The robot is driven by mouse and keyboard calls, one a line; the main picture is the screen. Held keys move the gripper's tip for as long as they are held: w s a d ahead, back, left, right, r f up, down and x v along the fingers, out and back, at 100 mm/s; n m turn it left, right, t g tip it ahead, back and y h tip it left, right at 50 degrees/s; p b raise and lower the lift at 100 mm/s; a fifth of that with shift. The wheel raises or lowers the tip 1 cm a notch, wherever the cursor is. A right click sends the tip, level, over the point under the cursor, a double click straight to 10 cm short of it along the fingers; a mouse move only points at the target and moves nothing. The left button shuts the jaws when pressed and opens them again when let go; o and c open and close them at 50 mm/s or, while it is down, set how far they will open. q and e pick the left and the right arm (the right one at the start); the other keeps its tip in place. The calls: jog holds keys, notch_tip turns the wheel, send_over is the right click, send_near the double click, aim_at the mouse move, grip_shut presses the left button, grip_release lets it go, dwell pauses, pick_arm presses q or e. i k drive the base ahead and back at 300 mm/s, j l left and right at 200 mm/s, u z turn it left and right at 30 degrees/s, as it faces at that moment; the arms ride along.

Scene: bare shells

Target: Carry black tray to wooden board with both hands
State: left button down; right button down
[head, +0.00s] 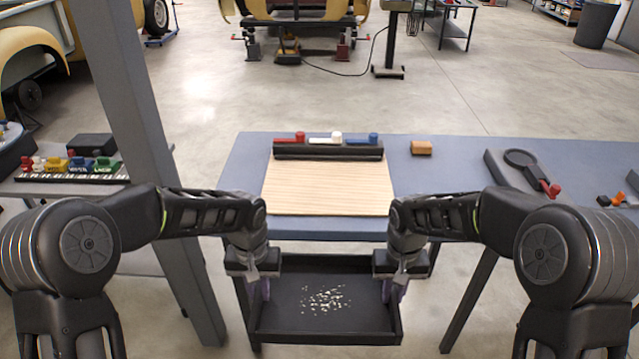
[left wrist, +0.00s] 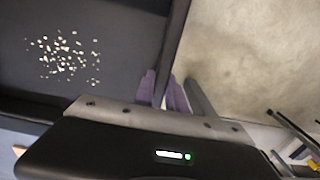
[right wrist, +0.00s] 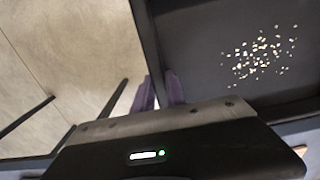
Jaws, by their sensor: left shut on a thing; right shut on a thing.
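The black tray (head: 325,333) is in front of the table in the head view, with pale crumbs or chips (head: 326,298) scattered on its floor. My left gripper (head: 262,288) is shut on the tray's left wall, and my right gripper (head: 388,288) is shut on its right wall. The left wrist view shows purple fingers (left wrist: 162,92) on either side of the wall; the right wrist view shows the same (right wrist: 158,92). The tray looks about level. The wooden board (head: 328,188) lies on the table beyond the tray.
The blue-grey table (head: 420,200) holds a dark rack (head: 328,151) with red, white and blue pieces behind the board. An orange-brown block (head: 421,148) and a grey plate with a black round tool (head: 522,160) are to the right. A grey post (head: 150,150) stands left.

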aim_at(327, 182)
jog(key=i, duration=1.5)
